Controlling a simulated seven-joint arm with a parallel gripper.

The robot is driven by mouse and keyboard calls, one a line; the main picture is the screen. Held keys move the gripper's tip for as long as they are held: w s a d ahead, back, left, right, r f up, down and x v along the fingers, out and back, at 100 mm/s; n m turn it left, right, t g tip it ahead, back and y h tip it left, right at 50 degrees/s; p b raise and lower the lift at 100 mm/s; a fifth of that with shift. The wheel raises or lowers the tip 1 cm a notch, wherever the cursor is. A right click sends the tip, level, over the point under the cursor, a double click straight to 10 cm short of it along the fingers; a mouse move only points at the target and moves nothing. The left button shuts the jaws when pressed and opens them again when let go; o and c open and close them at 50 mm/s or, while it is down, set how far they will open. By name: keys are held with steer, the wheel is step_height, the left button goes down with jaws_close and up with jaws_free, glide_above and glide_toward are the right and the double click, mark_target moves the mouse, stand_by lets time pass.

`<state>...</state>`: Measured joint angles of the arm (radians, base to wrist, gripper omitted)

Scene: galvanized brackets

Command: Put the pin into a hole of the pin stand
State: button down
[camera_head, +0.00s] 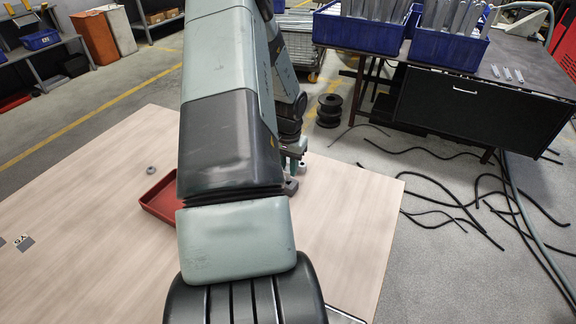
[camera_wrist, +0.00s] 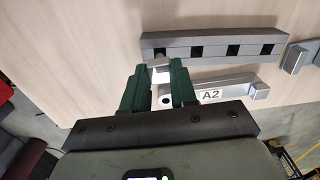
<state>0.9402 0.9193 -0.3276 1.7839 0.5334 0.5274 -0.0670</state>
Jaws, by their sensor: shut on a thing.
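In the wrist view my gripper (camera_wrist: 158,75) has its two green fingers shut on a pale metal pin (camera_wrist: 160,76), which shows between the fingertips. The pin stand (camera_wrist: 215,45) is a long grey bar with a row of square dark holes. The fingertips are at the near edge of the stand's left end, with the pin's far end close to its leftmost part. I cannot tell whether the pin is above a hole or in one. In the head view my arm hides most of the stand and the pin; my gripper (camera_head: 294,160) shows only in part.
A grey bar labelled A2 (camera_wrist: 233,93) lies just on the near side of the stand. Another grey metal piece (camera_wrist: 298,58) is to the right. A red tray (camera_head: 152,208) and a small grey ring (camera_head: 151,170) are left of my arm.

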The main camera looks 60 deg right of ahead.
steer(key=shift+f, duration=1.7)
stand_by(1.1)
steer(key=c, duration=0.8)
jaws_free()
steer(key=shift+r, duration=0.1)
steer(key=shift+r, duration=2.9)
